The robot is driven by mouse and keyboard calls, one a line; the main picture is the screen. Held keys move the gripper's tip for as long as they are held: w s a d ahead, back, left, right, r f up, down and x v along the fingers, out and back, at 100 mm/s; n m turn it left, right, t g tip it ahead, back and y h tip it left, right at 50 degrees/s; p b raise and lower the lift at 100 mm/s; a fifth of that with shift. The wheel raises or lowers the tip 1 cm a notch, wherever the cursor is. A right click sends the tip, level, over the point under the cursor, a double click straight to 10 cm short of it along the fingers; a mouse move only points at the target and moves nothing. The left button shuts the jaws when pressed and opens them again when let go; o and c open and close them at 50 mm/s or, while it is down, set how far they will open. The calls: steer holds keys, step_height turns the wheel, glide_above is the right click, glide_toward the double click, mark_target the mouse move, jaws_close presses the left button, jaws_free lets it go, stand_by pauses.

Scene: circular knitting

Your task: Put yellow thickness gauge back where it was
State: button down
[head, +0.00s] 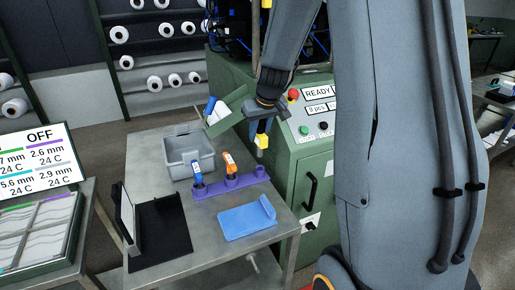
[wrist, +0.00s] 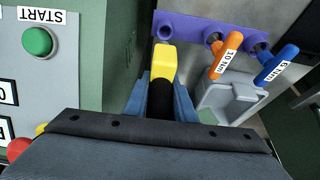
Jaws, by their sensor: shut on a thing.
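The yellow thickness gauge (head: 262,142) is held in my gripper (head: 263,128), with its yellow end pointing down above the table. In the wrist view, the gauge's yellow end (wrist: 162,64) and dark body show between the blue fingers of my gripper (wrist: 160,82). A purple holder (head: 214,188) stands on the table below; it also shows at the top of the wrist view (wrist: 190,25). Its right end, nearest the gauge, has an empty hole. The gauge is above the holder and apart from it in the head view.
An orange-handled tool (head: 229,159) and a blue-handled tool (head: 196,170) stand in the holder. A grey bin (head: 190,157), a black mat (head: 160,236) and a blue tray (head: 246,219) share the table. A green machine (head: 290,165) with buttons stands close on the right.

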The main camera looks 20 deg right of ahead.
mark_target(258, 147)
step_height(258, 147, down, 5)
steer(key=shift+r, duration=0.1)
steer(key=shift+f+b, duration=0.6)
steer(key=shift+f, duration=0.05)
stand_by(0.3)
steer(key=c, duration=1.5)
jaws_free()
steer(key=shift+r, duration=0.1)
